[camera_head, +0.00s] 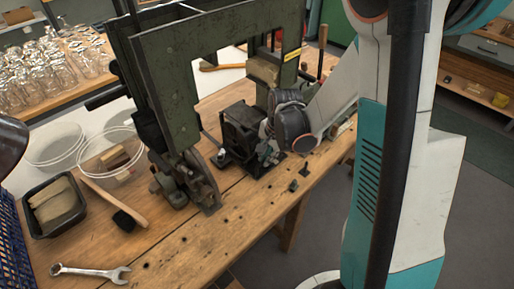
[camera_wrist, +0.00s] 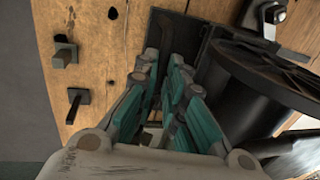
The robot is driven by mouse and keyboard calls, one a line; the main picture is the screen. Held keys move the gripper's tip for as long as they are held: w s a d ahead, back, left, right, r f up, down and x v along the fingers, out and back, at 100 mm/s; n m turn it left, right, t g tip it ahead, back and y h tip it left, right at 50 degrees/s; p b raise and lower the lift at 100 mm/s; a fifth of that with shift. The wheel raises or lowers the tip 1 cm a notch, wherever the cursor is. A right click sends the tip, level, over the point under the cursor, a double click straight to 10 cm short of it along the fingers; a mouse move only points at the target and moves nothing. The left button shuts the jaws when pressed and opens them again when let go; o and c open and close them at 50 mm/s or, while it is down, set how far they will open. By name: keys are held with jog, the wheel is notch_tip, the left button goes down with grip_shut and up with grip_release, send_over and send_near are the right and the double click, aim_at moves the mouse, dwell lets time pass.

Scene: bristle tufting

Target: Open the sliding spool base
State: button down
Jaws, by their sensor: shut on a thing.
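The spool base (camera_head: 240,128), a black metal assembly, stands on the wooden bench beside the dark green machine frame (camera_head: 222,38). My gripper (camera_head: 267,153) is at the near right side of the base, low over the bench. In the wrist view its teal fingers (camera_wrist: 166,66) are closed around a dark, upright piece at the edge of the base's black plate (camera_wrist: 196,32). A black round spool (camera_wrist: 258,85) lies just right of the fingers. My fingers hide part of the gripped piece. I cannot tell how far the base is slid.
Small square-headed pegs (camera_wrist: 77,98) and holes are on the bench (camera_head: 225,240) near my gripper. The front bench surface is mostly clear.

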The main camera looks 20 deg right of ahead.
jog(key=shift+s+d, duration=0.25)
jog(key=shift+s, duration=0.3)
jog(key=shift+s+d, duration=0.2)
jog(key=shift+s, duration=0.35)
jog(key=c, duration=1.7)
grip_release()
jog(key=shift+o, duration=0.2)
jog(key=shift+r, duration=0.15)
notch_tip(320, 180, up, 12)
jog(key=s, duration=0.2)
jog(key=shift+d+f, duration=0.25)
jog(key=shift+d, duration=0.2)
jog(key=shift+s, duration=0.1)
